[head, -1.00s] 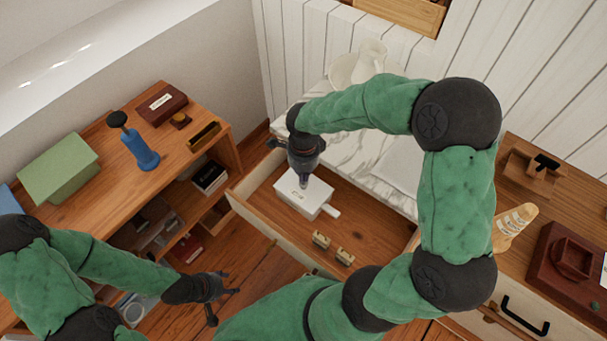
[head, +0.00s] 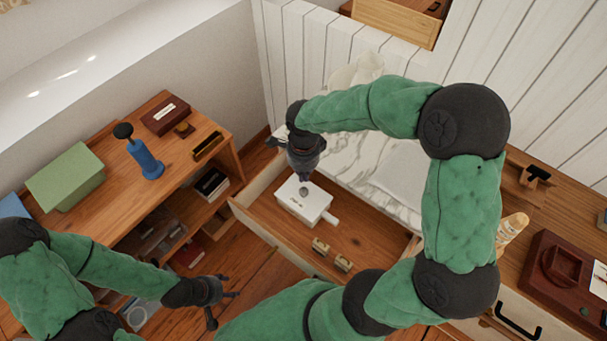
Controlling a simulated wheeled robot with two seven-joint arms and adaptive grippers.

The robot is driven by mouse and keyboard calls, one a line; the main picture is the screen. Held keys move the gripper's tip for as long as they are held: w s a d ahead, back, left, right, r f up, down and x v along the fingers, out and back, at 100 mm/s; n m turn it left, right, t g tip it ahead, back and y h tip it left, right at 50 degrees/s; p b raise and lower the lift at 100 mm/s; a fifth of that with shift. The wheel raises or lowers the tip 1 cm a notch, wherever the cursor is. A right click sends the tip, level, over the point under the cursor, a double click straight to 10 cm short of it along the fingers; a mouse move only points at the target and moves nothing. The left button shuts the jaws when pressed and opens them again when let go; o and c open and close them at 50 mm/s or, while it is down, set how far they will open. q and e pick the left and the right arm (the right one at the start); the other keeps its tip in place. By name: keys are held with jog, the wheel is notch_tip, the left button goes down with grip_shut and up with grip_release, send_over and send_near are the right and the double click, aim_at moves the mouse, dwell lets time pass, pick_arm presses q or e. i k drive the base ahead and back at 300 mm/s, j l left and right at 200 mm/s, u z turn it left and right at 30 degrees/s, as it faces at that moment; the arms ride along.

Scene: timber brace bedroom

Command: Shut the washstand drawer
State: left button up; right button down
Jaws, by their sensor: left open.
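My right gripper (head: 300,178) points down over the drawer's back-left part, above or at the white box.
A cabinet (head: 490,268) at the right bears a dark red tray. Floor shows between desk and drawer.

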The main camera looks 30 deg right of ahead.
aim_at(364, 235)
jog(key=k+j, duration=0.8)
jog(key=k, duration=0.05)
